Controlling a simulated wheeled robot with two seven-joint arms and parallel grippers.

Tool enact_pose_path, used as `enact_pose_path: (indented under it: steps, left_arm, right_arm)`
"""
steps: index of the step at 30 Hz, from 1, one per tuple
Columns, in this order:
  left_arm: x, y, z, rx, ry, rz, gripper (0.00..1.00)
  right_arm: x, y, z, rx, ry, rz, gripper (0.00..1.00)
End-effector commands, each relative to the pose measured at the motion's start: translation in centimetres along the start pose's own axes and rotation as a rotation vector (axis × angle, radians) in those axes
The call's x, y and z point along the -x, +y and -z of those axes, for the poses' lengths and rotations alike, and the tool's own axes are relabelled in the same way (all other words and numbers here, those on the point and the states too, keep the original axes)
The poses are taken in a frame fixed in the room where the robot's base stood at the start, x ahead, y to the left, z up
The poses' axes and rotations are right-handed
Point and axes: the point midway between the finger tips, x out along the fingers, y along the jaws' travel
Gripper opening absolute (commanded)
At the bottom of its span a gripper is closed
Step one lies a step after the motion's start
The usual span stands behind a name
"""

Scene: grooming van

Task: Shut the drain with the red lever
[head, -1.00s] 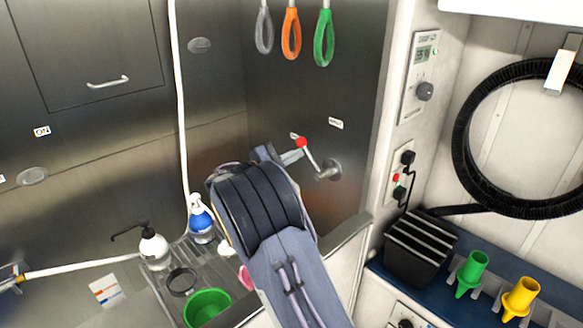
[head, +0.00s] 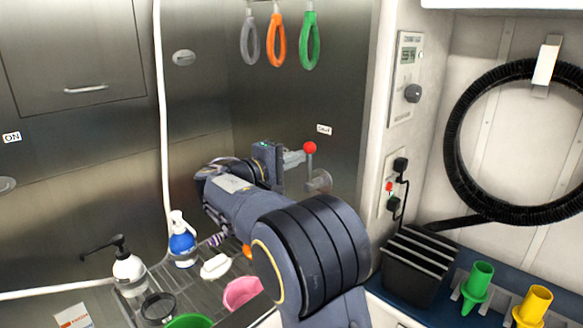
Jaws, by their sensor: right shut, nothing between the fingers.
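The red lever (head: 310,148) is a short metal arm with a red ball knob. It stands nearly upright, leaning slightly left, on a round pivot (head: 318,181) on the steel tub's right-hand wall. A small white label reading SHUT (head: 324,129) is just above and right of the knob. My right gripper (head: 299,158) is shut and empty. Its fingertips are at the lever's left side, just below the knob; I cannot tell whether they touch. The drain opening is not visible. My left gripper is out of view.
Grey, orange and green loops (head: 277,40) hang above. A black hose coil (head: 455,150) is on the right.

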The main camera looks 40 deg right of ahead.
Motion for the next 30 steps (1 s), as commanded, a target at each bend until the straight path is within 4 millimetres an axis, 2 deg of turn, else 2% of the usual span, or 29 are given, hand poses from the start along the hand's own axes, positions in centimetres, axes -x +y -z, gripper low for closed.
enact_pose_path:
  steps: [22,26,30]
  left_arm:
    - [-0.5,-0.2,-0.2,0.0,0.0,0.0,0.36]
    - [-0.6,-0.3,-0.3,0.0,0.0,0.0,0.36]
    - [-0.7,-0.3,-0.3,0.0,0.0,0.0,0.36]
  right_arm:
    - [0.2,0.1,-0.3,-0.043,0.0,0.002,0.0]
    - [1.7,0.1,-0.3,-0.043,0.002,0.002,0.0]
    - [4.2,0.1,-0.2,-0.042,0.005,0.001,0.0]
